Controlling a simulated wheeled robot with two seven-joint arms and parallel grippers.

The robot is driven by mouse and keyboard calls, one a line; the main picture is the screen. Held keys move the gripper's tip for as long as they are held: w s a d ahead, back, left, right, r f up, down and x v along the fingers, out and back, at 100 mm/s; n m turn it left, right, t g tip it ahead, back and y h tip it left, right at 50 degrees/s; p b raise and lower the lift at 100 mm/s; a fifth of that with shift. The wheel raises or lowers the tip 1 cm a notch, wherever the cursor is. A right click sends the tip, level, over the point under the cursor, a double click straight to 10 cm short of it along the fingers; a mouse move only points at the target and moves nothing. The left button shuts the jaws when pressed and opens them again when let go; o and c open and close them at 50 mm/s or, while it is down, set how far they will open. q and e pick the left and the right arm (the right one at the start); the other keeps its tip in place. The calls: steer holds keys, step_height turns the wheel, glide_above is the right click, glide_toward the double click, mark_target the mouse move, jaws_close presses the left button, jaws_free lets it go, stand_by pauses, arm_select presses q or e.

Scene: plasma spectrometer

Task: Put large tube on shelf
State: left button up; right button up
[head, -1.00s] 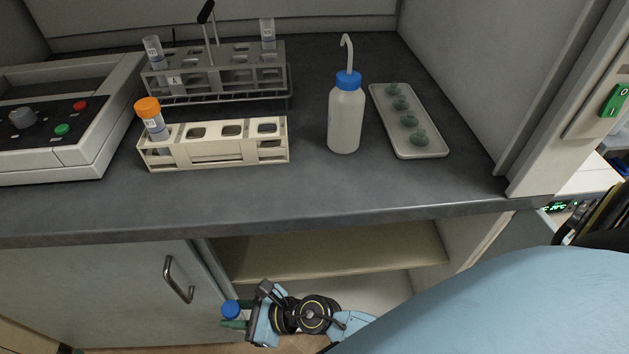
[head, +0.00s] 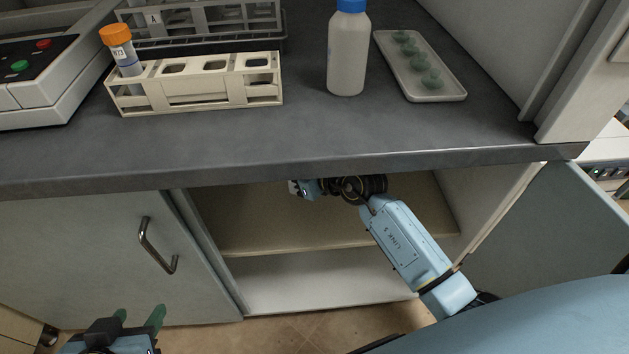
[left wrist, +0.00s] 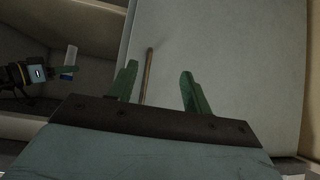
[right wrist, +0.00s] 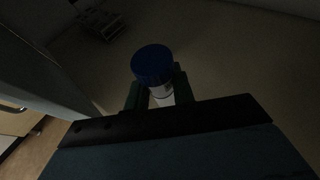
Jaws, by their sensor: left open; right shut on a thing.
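The large tube has a blue cap (right wrist: 152,63) and a pale body. In the right wrist view my right gripper (right wrist: 158,92) is shut on it below the cap. The tube also shows small in the left wrist view (left wrist: 70,56). In the head view my right gripper (head: 298,187) reaches inside the open cabinet, over the shelf (head: 245,222) and just under the bench top, which partly hides it. I cannot tell whether the tube touches the shelf. My left gripper (head: 140,318) is open and empty at the lower left, in front of the cabinet door (head: 80,255).
The bench top (head: 300,145) overhangs the cabinet opening. On it stand a beige rack (head: 200,92) with an orange-capped tube (head: 122,55), a bottle (head: 347,55) and a tray (head: 440,93). A dark rack-like thing (right wrist: 98,20) shows deep in the right wrist view. The door handle (head: 155,247) sticks out.

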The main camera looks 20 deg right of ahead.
step_height(320, 180, down, 3)
steer(key=shift+r+b, duration=0.1)
steer(key=shift+b, duration=0.55)
step_height(320, 180, down, 2)
steer(key=shift+f+b, duration=0.15)
steer(key=shift+b, duration=0.6)
steer(key=shift+f, duration=0.3)
step_height(320, 180, down, 3)
steer(key=b, duration=0.2)
steer(key=shift+f+b, duration=0.1)
steer(key=shift+b, duration=0.2)
arm_select(q)
steer(key=w+d+r+t+h, duration=0.1)
steer(key=d+r+t+h, duration=0.1)
steer(key=r+t, duration=0.5)
steer(key=w+d+r+t+h, duration=0.1)
steer(key=d+r+t+h, duration=0.1)
steer(key=r+t, duration=0.5)
steer(key=shift+w+r+m+h, duration=0.3)
steer(key=shift+r+h, duration=0.2)
steer(key=shift+r, duration=1.75)
arm_select(e)
steer(key=shift+f, duration=0.1)
steer(key=shift+f, duration=0.15)
steer(key=o, duration=1)
arm_select(q)
steer(key=shift+r, duration=0.1)
